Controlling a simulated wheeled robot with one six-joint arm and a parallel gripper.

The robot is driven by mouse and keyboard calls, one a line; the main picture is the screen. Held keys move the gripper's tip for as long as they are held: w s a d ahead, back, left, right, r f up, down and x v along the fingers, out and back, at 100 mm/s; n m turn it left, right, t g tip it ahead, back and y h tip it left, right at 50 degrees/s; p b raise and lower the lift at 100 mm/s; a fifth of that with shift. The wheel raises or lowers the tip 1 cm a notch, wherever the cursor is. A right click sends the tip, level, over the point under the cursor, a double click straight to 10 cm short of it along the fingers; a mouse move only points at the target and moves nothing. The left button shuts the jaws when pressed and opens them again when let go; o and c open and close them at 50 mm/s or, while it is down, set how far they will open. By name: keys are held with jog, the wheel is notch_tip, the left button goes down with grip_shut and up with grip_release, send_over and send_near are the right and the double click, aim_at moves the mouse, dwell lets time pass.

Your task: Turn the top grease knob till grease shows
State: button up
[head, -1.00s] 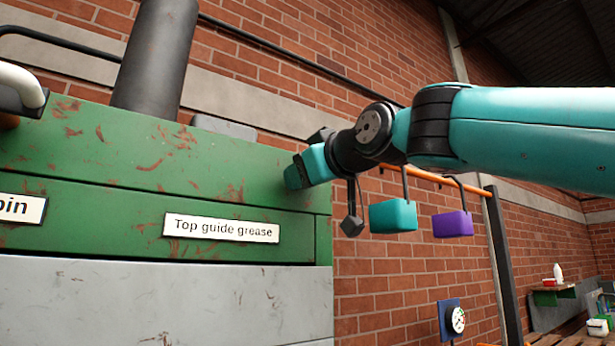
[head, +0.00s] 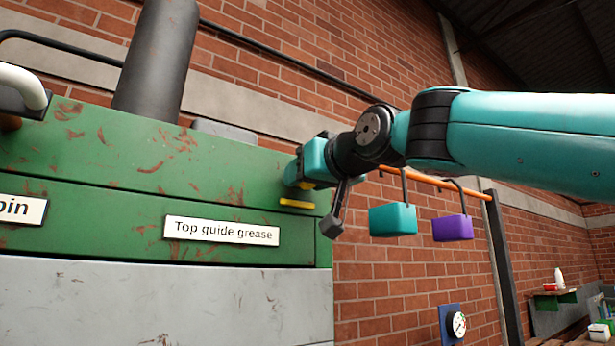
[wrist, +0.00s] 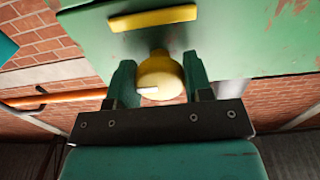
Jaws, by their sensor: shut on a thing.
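The yellow knob (wrist: 162,76) is between the two fingers of my gripper (wrist: 160,70) in the wrist view, and they are shut on it. A short white mark shows on the knob. In the head view, my gripper (head: 299,172) is at the right end of the green housing's front, right of and above the "Top guide grease" label (head: 221,230). A bright yellow strip (head: 297,203) lies on the green face just below the gripper. It also shows in the wrist view (wrist: 152,18), apart from the knob. The gripper mostly hides the knob in the head view.
A teal padlock-like block (head: 392,219) and a purple one (head: 452,227) hang from an orange rail (head: 440,180) to the right. A round gauge (head: 458,324) is on the wall below. A white handle (head: 22,85) juts out at the far left.

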jog(key=o, duration=0.9)
jog(key=b+v, duration=0.7)
jog(key=v, duration=1)
jog(key=shift+s+d, duration=0.1)
jog(key=shift+d, duration=0.1)
